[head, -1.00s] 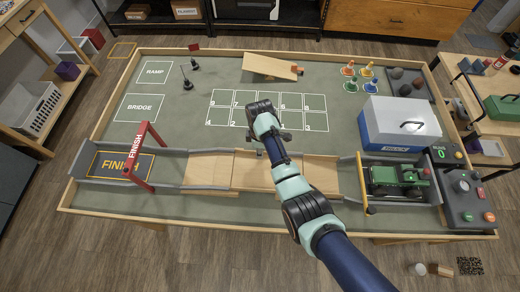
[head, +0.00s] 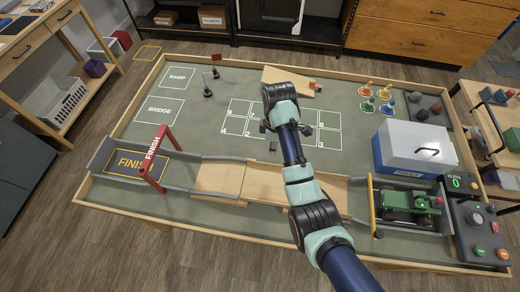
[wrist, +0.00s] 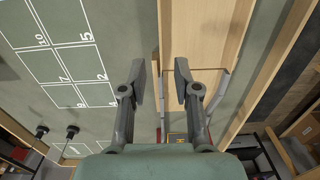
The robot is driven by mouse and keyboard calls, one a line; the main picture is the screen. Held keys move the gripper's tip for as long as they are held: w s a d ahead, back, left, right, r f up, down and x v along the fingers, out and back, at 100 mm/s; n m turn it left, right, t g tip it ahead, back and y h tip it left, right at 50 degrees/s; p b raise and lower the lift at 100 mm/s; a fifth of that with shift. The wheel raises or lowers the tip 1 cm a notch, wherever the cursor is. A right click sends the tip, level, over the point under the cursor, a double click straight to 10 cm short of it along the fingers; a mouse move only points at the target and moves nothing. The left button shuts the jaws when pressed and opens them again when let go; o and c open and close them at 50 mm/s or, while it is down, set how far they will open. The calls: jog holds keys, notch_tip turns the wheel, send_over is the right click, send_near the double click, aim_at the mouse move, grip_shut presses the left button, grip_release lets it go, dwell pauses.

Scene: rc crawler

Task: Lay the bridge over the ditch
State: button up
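Pale wooden plank (head: 268,182) sections lie level in the track between the finish bay and the truck's bay. I cannot tell for sure which section is the bridge; no open gap shows in the uncovered part, but my arm hides some of it. The wood also shows in the wrist view (wrist: 208,40). The square marked BRIDGE (head: 166,110) is empty. My gripper (wrist: 161,88) is open and empty, its two fingers apart, above the mat beside the track. In the head view my gripper (head: 274,141) is partly hidden by its own wrist.
The red finish arch (head: 157,150) stands at the track's left. A green crawler (head: 405,202) sits in the bay at right, near a blue toolbox (head: 415,147). A wooden ramp (head: 285,77), small cones (head: 368,104) and two dark posts (head: 208,92) stand farther back.

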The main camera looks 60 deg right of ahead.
jog(key=shift+w, duration=0.1)
jog(key=w+a+r+m+t+h, duration=0.1)
jog(key=w+a+r+t, duration=0.2)
jog(key=w+a, duration=0.55)
jog(key=w+a+r+m+t+h, duration=0.1)
jog(key=w+a+r+t+h, duration=0.2)
jog(key=a, duration=1)
jog(key=s+a+r+t+y, duration=0.1)
jog(key=a+r+t+y, duration=0.1)
jog(key=a+r, duration=0.4)
jog(key=s+a+r+m+t+y, duration=0.1)
jog(key=a+r+t, duration=0.3)
jog(key=a, duration=0.9)
jog(key=shift+s+r+m+t+y, duration=0.35)
jog(key=shift+s+r, duration=0.25)
jog(key=shift+r, duration=0.3)
